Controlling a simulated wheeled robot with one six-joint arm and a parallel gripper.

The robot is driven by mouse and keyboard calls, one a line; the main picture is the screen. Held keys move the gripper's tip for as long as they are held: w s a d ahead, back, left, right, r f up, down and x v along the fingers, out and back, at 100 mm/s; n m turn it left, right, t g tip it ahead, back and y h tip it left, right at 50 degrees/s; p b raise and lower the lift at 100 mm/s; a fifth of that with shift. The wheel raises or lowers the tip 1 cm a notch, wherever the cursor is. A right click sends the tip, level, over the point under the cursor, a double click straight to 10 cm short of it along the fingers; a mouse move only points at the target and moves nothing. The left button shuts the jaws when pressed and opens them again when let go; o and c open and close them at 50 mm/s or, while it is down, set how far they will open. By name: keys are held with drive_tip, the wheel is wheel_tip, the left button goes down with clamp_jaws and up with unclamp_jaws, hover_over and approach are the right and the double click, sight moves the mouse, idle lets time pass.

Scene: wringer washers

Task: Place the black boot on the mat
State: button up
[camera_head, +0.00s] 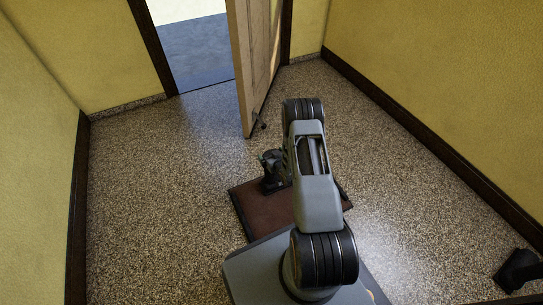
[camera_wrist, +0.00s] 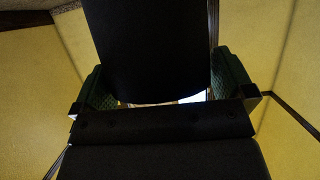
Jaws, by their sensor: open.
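A black boot-like shape (camera_head: 518,271) lies on the floor at the lower right of the head view, close to the picture's edge. The brown mat (camera_head: 268,212) lies flat on the floor in front of my base, partly hidden by my arm. A dark shape with greenish parts shows above the mat beside my arm; I cannot tell whether it is my gripper or another thing. My gripper (camera_wrist: 158,92) is open in the wrist view, with its green-padded fingers apart. A broad dark surface shows between and beyond them; I cannot tell what it is.
A wooden door (camera_head: 255,60) stands open at the back beside a bright doorway (camera_head: 195,50). Yellow walls with dark baseboards close in the left and right. The speckled floor (camera_head: 150,200) is clear to the left of the mat and between the mat and the right wall.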

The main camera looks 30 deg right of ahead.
drive_tip(key=p+v, duration=0.4)
drive_tip(key=v, duration=0.8)
drive_tip(key=w+a+r+g+h, duration=0.1)
drive_tip(key=w+a+r+g, duration=0.15)
drive_tip(key=r, duration=0.65)
drive_tip(key=w+a+r+g, duration=0.1)
drive_tip(key=r+g, duration=0.2)
drive_tip(key=r, duration=0.7)
drive_tip(key=s+a+r+g, duration=0.2)
drive_tip(key=s+a+r, duration=0.3)
drive_tip(key=s+r, duration=0.2)
drive_tip(key=s+a+r+g+y, duration=0.1)
drive_tip(key=s+a+r+g, duration=0.2)
drive_tip(key=s+r, duration=0.4)
drive_tip(key=s+a, duration=0.1)
drive_tip(key=s, duration=0.2)
drive_tip(key=shift+a, duration=0.35)
drive_tip(key=shift+w, duration=0.1)
